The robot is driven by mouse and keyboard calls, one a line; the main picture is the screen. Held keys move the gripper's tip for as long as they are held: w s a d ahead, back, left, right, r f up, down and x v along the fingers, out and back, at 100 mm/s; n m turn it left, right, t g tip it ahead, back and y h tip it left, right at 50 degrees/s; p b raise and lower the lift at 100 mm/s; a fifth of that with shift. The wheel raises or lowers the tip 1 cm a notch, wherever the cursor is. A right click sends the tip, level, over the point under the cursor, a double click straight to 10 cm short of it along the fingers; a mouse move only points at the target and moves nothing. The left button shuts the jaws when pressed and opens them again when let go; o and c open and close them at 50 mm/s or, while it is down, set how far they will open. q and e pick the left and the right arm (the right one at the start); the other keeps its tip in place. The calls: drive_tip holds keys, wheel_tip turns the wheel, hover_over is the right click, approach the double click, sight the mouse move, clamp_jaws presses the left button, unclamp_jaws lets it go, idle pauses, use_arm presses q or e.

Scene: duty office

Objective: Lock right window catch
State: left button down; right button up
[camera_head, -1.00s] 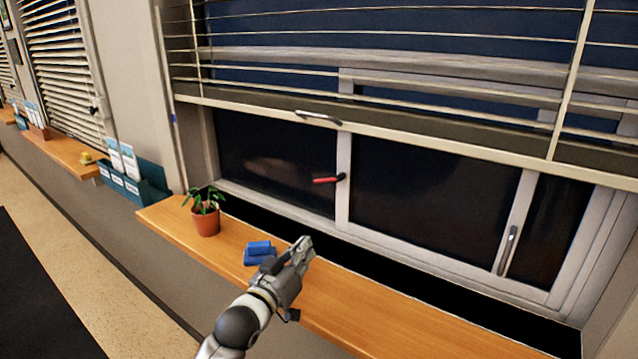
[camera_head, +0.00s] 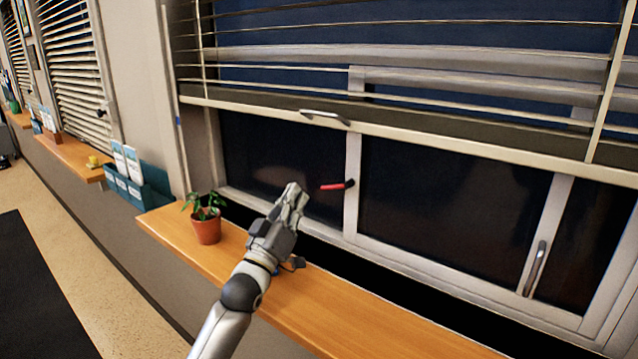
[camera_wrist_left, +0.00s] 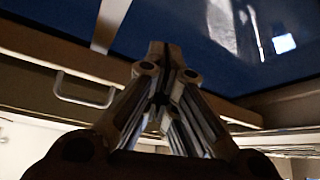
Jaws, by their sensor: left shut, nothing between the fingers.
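The window catch with a red handle (camera_head: 333,186) sits on the upright post between two dark panes, its handle pointing left in the head view. My left gripper (camera_head: 294,188) is shut and empty. In the head view it appears just left of the red handle and a little lower, with a gap between them. In the left wrist view its shut fingers (camera_wrist_left: 166,48) point up toward a dark blue pane. The red handle does not show in the wrist view. My right gripper is not in view.
A potted plant (camera_head: 206,226) stands on the wooden sill (camera_head: 340,310), left of my arm. A raised blind with a metal pull handle (camera_head: 325,117) hangs above. Another handle (camera_head: 535,268) is on the right frame. Teal leaflet holders (camera_head: 138,188) are at left.

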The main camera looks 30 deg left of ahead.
use_arm(q)
drive_tip(key=p+x, duration=0.3)
drive_tip(key=x, duration=0.6)
drive_tip(key=shift+w+d+f+p, duration=0.15)
drive_tip(key=shift+d+f, duration=0.1)
drive_tip(key=shift+f, duration=0.35)
drive_tip(key=shift+w+d+f+p, duration=0.15)
drive_tip(key=shift+d+f, duration=0.1)
drive_tip(key=shift+f, duration=0.3)
drive_tip(key=shift+w+d+f+p, duration=0.1)
drive_tip(key=shift+d+f+p, duration=0.1)
drive_tip(key=shift+f, duration=0.4)
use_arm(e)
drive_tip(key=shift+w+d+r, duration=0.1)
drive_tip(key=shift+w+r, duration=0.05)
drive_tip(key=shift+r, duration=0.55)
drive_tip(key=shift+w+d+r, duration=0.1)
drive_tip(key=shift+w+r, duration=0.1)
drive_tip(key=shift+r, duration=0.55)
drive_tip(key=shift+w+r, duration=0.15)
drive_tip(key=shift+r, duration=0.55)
use_arm(q)
drive_tip(key=shift+a+f+n, duration=0.15)
drive_tip(key=shift+a+n, duration=0.05)
drive_tip(key=shift+n, duration=0.1)
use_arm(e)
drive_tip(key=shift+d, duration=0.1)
